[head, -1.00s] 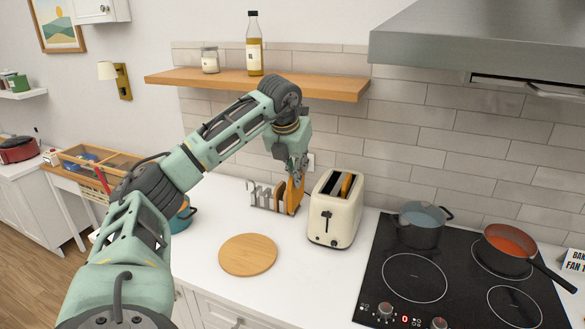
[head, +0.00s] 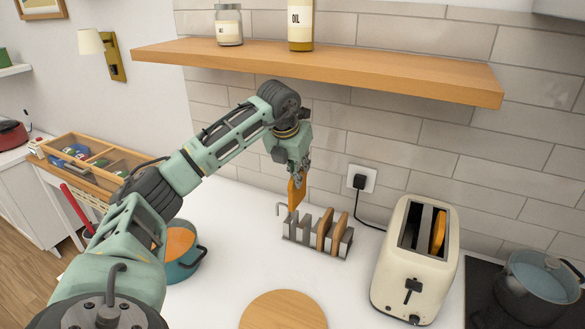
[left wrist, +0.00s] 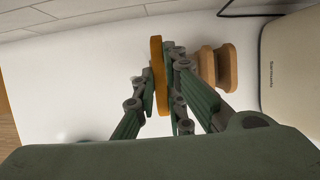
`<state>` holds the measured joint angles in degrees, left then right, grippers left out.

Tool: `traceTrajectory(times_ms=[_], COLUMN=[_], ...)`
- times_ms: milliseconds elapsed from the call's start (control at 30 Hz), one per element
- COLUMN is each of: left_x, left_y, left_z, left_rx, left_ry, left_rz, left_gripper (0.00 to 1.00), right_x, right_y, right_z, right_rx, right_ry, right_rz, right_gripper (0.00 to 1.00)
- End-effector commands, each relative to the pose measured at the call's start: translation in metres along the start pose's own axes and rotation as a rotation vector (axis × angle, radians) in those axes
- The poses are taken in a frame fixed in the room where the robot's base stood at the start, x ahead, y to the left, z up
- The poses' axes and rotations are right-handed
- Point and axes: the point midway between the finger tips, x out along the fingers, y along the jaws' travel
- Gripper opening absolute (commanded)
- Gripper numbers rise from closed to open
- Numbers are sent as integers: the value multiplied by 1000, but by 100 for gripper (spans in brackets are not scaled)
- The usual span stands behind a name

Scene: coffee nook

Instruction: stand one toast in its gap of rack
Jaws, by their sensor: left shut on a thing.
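My left gripper (head: 299,172) is shut on a brown toast (head: 296,192), held upright by its top part. The toast's lower edge is close to the tops of the dividers at the left part of the grey metal rack (head: 300,239); I cannot tell whether it is between them. Two other toasts (head: 325,229) (head: 340,231) stand in the rack's right part. In the left wrist view the held toast (left wrist: 160,75) is between the fingers, with the two racked toasts (left wrist: 205,68) (left wrist: 228,68) to its right. My right gripper is out of view.
A cream toaster (head: 408,285) with a toast (head: 438,232) in one slot stands right of the rack. A round wooden board (head: 283,312) lies in front. A teal pot (head: 184,262) is at left, another pot (head: 537,285) at right. A wooden shelf (head: 330,72) hangs above.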

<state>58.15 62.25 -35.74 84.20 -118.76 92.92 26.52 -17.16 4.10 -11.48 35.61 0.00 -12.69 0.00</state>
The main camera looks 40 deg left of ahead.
Motion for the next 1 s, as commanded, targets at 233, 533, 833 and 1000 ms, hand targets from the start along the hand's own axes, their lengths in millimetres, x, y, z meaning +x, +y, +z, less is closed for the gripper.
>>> traceTrajectory(times_ms=[233, 533, 833, 1000], left_x=[7, 27, 48, 60], left_y=[-1, 0, 0, 0], left_z=[-3, -12, -20, -25], left_rx=[2, 1, 1, 1], left_ry=[0, 1, 0, 0], left_rz=[-1, -1, -1, 0], left_gripper=[0, 0, 0, 0], right_x=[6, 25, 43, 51], right_y=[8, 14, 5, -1], right_z=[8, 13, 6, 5], right_rx=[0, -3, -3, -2], right_ry=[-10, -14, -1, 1], right_rz=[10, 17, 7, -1], right_gripper=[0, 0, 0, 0])
